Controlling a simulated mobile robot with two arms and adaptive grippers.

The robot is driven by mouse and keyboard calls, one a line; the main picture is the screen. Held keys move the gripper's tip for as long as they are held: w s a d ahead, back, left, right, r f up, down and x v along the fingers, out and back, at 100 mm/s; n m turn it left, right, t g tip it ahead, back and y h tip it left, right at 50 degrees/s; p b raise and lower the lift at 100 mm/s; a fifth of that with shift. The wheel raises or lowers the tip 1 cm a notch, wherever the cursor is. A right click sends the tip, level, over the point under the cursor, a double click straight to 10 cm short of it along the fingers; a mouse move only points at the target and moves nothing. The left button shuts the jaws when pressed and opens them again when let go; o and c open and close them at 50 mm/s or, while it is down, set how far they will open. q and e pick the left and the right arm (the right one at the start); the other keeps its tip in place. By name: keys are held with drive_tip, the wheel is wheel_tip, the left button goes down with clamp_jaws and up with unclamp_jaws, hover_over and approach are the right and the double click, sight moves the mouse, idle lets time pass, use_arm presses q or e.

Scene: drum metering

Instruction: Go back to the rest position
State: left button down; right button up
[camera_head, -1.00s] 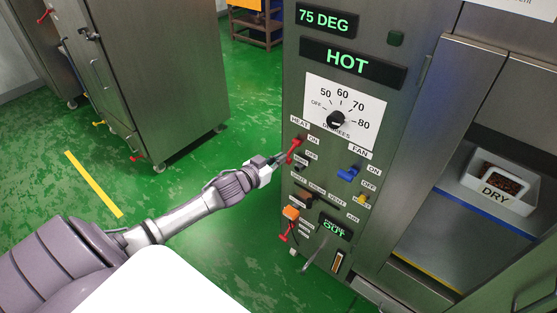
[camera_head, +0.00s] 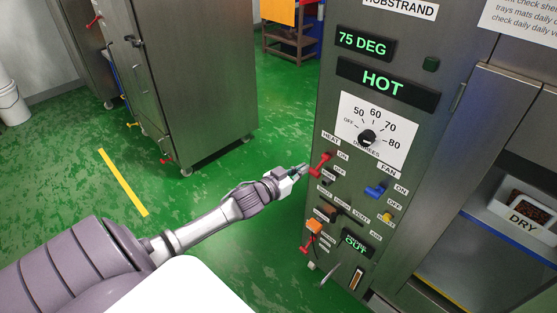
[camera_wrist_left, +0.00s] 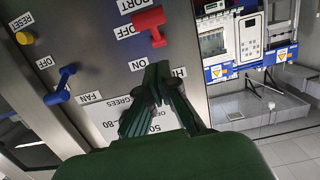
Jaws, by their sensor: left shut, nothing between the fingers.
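My left gripper (camera_head: 303,169) is shut and empty, just left of the red HEAT lever (camera_head: 320,163) on the steel control panel (camera_head: 413,190). In the left wrist view its dark green fingers (camera_wrist_left: 160,70) meet at the tips, over the panel by the ON label. The red lever (camera_wrist_left: 150,24) stands just beyond the tips there, with a small gap seeming to show. The panel displays read 75 DEG (camera_head: 363,41) and HOT (camera_head: 384,83). My right gripper is not in view.
The black temperature dial (camera_head: 367,138), blue FAN lever (camera_head: 376,191) and an orange-topped lever (camera_head: 314,228) are on the same panel. A tray marked DRY (camera_head: 524,222) sits in the bay at right. A steel cabinet (camera_head: 195,80) stands behind; green floor between is clear.

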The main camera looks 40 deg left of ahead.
use_arm(q)
drive_tip(key=shift+s+r, duration=0.6)
drive_tip(key=shift+s, duration=3.5)
drive_tip(key=s+a+f+n+g+y, duration=0.1)
drive_tip(key=s+f+g, duration=0.35)
drive_tip(key=f, duration=1.15)
drive_tip(key=s+a+f+g+y, duration=0.1)
drive_tip(key=s+f+g+y, duration=0.1)
drive_tip(key=s+f, duration=0.95)
drive_tip(key=s+d+f+g, duration=0.3)
drive_tip(key=s+d+f, duration=0.2)
drive_tip(key=s+f, duration=0.2)
drive_tip(key=s+d+f+m+g+h, duration=0.1)
drive_tip(key=s+d+f+g, duration=0.1)
drive_tip(key=s+d+f, duration=0.3)
drive_tip(key=s+d+f+m+g, duration=0.1)
drive_tip(key=s+d+f+g, duration=0.2)
drive_tip(key=s+d+f, duration=0.3)
drive_tip(key=s+f, duration=0.4)
drive_tip(key=s, duration=0.4)
drive_tip(key=shift+f+g+h, duration=0.2)
drive_tip(key=shift+g+h, duration=0.1)
drive_tip(key=shift+g, duration=0.05)
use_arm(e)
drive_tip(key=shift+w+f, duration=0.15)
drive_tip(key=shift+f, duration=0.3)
